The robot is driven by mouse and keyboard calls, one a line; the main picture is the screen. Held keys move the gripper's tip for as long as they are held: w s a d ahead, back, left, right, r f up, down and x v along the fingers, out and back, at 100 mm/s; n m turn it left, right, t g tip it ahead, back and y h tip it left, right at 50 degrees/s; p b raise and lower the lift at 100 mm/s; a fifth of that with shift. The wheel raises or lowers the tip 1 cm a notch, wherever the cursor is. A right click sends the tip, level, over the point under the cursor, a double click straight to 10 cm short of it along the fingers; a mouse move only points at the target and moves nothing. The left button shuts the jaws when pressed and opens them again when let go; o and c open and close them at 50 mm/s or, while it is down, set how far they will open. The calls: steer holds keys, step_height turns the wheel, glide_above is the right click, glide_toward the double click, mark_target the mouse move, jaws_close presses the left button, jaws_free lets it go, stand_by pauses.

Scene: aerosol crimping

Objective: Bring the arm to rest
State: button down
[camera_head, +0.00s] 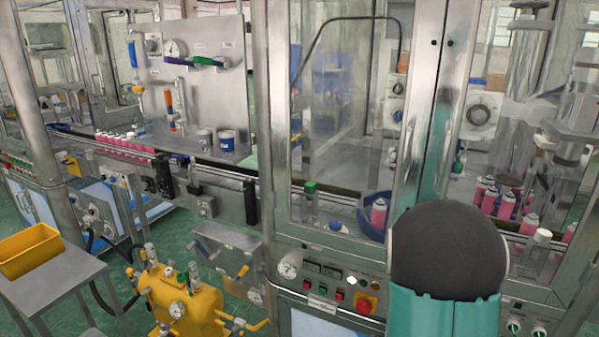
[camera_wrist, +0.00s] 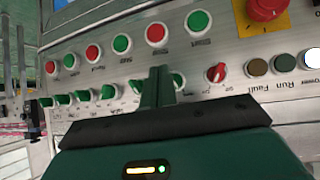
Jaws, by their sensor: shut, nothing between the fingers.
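My gripper (camera_wrist: 160,76) shows in the wrist view as narrow dark green fingers, closed together with nothing between them. It points at a metal control panel (camera_wrist: 110,72) that appears upside down. The fingertips overlap the panel between the upper row of round red and green buttons and the lower row of switches; I cannot tell whether they touch it. In the head view, my teal and black arm (camera_head: 446,255) stands at the lower right, in front of the machine, and my gripper is hidden.
The machine front has a red emergency button (camera_head: 367,304) and a gauge (camera_head: 288,269). Pink cans (camera_head: 378,213) stand behind glass. A yellow tank (camera_head: 175,305) stands at lower left, beside a table (camera_head: 62,282) with a yellow bin (camera_head: 30,252). Green floor shows between them.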

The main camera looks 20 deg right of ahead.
steer(key=w+a+r+n+t+y, duration=0.1)
steer(key=a+r+n+y, duration=0.2)
steer(key=a+r, duration=0.6)
steer(key=w+a+r+n+t+y, duration=0.15)
steer(key=a+r+y, duration=0.3)
steer(key=a, duration=0.75)
steer(key=s+a+r+n+g, duration=0.1)
steer(key=s+a+r+n, duration=0.2)
steer(key=s+a, duration=0.3)
steer(key=s+a+r+n+g, duration=0.1)
steer(key=s+a+r+n, duration=0.2)
steer(key=s+a+r, duration=0.3)
steer(key=s+y, duration=0.1)
steer(key=s, duration=0.2)
steer(key=shift+a+r+g, duration=0.3)
steer(key=shift+g, duration=0.05)
steer(key=shift+d, duration=0.1)
